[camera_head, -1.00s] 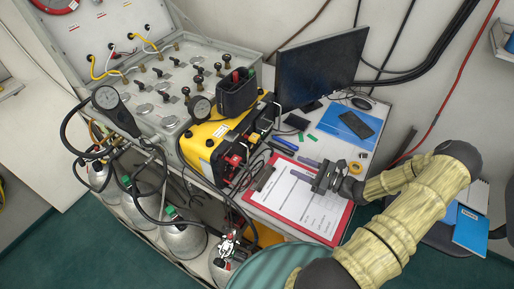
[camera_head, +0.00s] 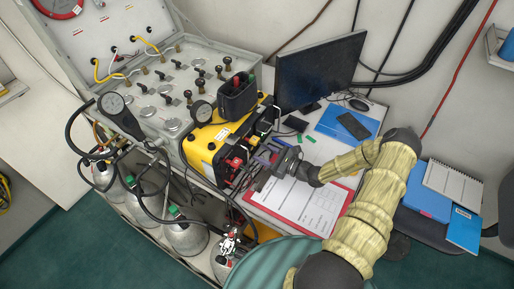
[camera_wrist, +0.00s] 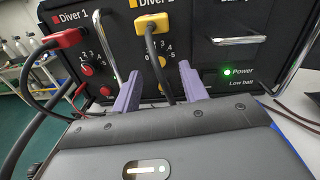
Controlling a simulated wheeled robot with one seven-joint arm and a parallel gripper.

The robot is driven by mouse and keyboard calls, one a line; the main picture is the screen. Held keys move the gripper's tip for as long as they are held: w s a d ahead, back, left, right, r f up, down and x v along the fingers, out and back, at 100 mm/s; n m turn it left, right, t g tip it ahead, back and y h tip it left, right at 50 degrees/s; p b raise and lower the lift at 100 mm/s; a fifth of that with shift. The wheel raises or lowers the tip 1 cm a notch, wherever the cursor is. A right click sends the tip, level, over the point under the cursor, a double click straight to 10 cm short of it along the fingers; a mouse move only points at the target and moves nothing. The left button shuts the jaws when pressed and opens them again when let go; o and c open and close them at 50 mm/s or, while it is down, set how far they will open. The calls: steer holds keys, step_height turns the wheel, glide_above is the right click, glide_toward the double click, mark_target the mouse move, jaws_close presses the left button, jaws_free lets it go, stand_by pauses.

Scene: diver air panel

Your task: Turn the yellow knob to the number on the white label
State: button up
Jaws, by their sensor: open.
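The black front panel (camera_wrist: 210,52) of the yellow-cased unit (camera_head: 203,152) fills the upper wrist view. The yellow knob (camera_wrist: 162,62) sits under the Diver 2 yellow plug (camera_wrist: 152,23), with numbers around it. A dark cable hangs across it, so its pointer is hard to see. A small white label (camera_head: 223,132) lies on the yellow case top; its writing is too small to read. My gripper (camera_wrist: 158,84) is open and empty, its purple fingers pointing at the panel, apart and below the knob on either side. In the head view my gripper (camera_head: 270,155) is close before the unit.
A red knob (camera_wrist: 86,69) and red plug (camera_wrist: 62,39) with a cable are at left on the panel. Metal handles (camera_wrist: 275,30) stick out from it. A red clipboard (camera_head: 334,222) lies under my arm. The monitor (camera_head: 318,72) stands behind.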

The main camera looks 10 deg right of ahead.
mark_target(250, 147)
steer(key=shift+p+x, duration=0.3)
steer(key=shift+x, duration=1.25)
jaws_close()
